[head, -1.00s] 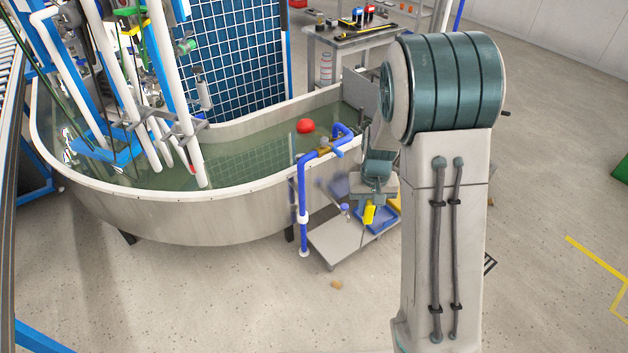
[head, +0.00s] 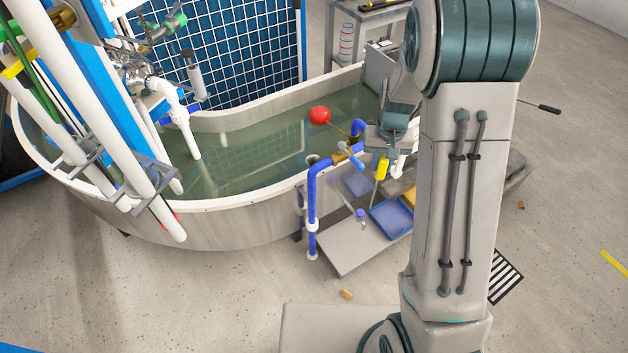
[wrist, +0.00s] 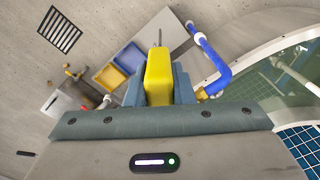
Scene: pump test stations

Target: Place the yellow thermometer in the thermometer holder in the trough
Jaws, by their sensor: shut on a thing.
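My gripper (wrist: 159,88) is shut on the yellow thermometer (wrist: 158,75), seen up close in the wrist view with its thin grey probe pointing away from the jaws. In the head view the thermometer (head: 382,168) hangs below my gripper (head: 385,152), its probe pointing down, just outside the right end of the trough (head: 230,202). The trough is a long metal tank with a white rim and greenish water. I cannot make out the thermometer holder for certain.
A blue pipe (head: 312,200) with a brass valve rises over the trough's near rim, close left of my gripper. A red float (head: 319,115) sits at the water. A low cart (head: 345,248) carries a blue tray (head: 391,219). White pipes crowd the trough's left side.

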